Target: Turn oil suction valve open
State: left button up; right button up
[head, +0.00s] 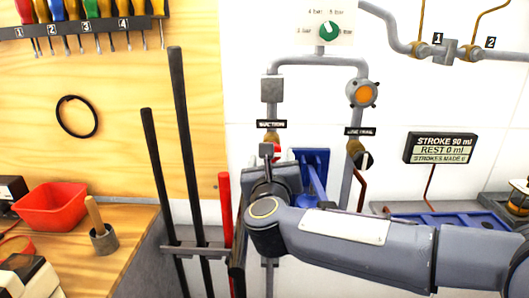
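A pipe branch carries a small black label (271,124) that seems to read SUCTION. Just below it is a brass valve body (271,138). A bit of red and white shows beside my gripper there, perhaps the valve's handle. My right arm comes in from the right, and its gripper (267,158) is in front of the pipe just below the brass body. The gripper and wrist hide most of the valve, so the handle's angle, any contact and the finger gap cannot be told. My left gripper is not in view.
A second labelled valve (356,150) sits on the right branch, below an orange-faced round fitting (362,93). A green selector knob (328,31) is above. A stroke display (439,148) stands at right. Upright black bars (186,150) and a red bar (225,210) stand close left.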

jog(key=w, duration=0.5)
jog(key=shift+w+p, duration=0.25)
jog(key=shift+p, duration=0.1)
jog(key=c, duration=1)
